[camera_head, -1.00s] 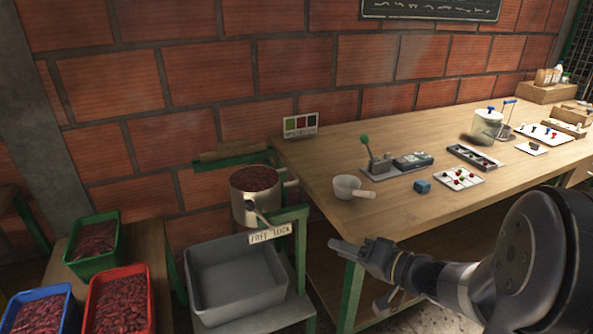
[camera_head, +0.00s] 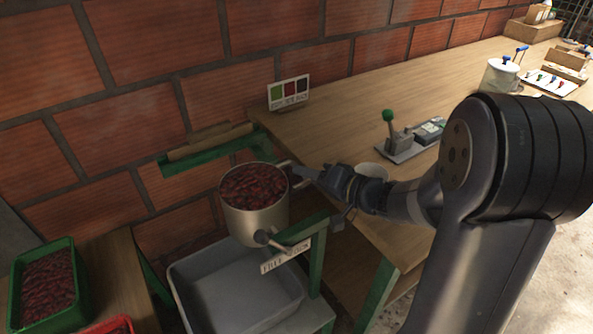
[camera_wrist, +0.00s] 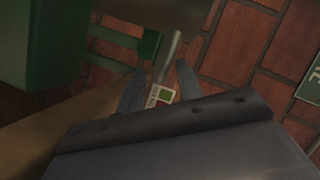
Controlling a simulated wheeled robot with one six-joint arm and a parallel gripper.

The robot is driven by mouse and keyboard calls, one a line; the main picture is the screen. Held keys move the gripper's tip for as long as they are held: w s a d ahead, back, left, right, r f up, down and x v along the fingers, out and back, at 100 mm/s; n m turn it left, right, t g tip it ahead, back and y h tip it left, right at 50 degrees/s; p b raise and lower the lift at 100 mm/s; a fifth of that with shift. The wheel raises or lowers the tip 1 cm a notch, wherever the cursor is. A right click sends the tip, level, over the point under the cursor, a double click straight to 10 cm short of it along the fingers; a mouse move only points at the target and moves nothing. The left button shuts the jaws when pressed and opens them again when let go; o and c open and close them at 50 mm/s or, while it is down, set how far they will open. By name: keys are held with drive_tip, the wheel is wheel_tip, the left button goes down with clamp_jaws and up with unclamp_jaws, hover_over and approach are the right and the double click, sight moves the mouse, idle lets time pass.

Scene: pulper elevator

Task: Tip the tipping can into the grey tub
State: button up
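The tipping can (camera_head: 256,222) is a pale metal pot full of dark red cherries, upright in its green frame above the grey tub (camera_head: 228,302). The tub looks empty. A lever (camera_head: 277,243) sits on the can's front, above a label plate (camera_head: 286,257) that seems to read "FREE LOCK". My gripper (camera_head: 303,173) is at the can's right side, close to its handle; contact is unclear. In the wrist view my gripper's fingers (camera_wrist: 160,88) stand apart, with a pale bar (camera_wrist: 169,52), probably the handle, just beyond or between their tips.
The wooden table (camera_head: 345,130) holds a colour card (camera_head: 289,92), a green-knobbed device (camera_head: 390,130) and a white mortar (camera_head: 372,170) partly behind my arm. A green crate of cherries (camera_head: 45,285) stands at lower left. A brick wall closes the back.

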drive_tip(key=shift+x, duration=1.85)
drive_tip(key=shift+c, duration=0.3)
clamp_jaws()
